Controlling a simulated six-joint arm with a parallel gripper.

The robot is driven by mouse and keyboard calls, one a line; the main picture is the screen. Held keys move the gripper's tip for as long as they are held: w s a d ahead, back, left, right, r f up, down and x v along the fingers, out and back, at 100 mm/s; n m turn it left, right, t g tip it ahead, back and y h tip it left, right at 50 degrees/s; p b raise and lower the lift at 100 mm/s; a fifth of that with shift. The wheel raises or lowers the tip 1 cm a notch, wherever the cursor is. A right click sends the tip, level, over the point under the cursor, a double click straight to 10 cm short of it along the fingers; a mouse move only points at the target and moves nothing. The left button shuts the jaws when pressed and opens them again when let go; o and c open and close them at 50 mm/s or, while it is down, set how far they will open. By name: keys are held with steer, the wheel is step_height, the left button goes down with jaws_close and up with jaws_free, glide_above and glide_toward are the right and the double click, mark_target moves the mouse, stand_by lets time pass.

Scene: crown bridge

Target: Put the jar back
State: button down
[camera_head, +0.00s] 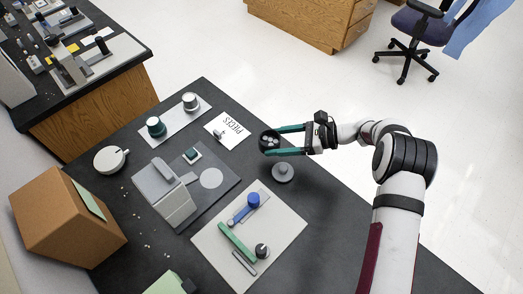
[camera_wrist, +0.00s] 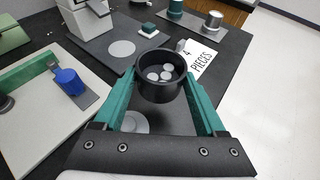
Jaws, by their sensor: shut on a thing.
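A black open-topped jar (camera_head: 269,139) is clamped between the teal fingers of my gripper (camera_head: 275,141). The jar is upright or nearly so. In the wrist view the jar (camera_wrist: 160,88) sits between both fingertips (camera_wrist: 161,82), with several pale round pieces inside. In the head view it appears just above a grey round lid-like disc with a knob (camera_head: 283,172). A pale disc (camera_wrist: 135,122) shows partly below the jar in the wrist view. A pale flat circle (camera_head: 211,178) lies bare on the dark grey mat.
A "4 PIECES" card (camera_head: 230,130) lies beyond the jar. A pale strip (camera_head: 172,118) carries a teal knob and a silver one. A grey press-like device (camera_head: 163,195) stands on the mat. A pale board (camera_head: 210,235) holds blue and green parts. A cardboard box (camera_head: 65,220) stands left.

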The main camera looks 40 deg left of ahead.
mark_target(262, 156)
steer(key=x, duration=0.4)
steer(key=shift+w+a+f, duration=0.2)
steer(key=shift+w+f, duration=0.1)
steer(key=shift+s+a+f, duration=0.1)
steer(key=shift+f, duration=1)
steer(key=shift+a+f, duration=0.15)
steer(key=shift+f, duration=0.95)
steer(key=shift+f, duration=0.1)
jaws_free()
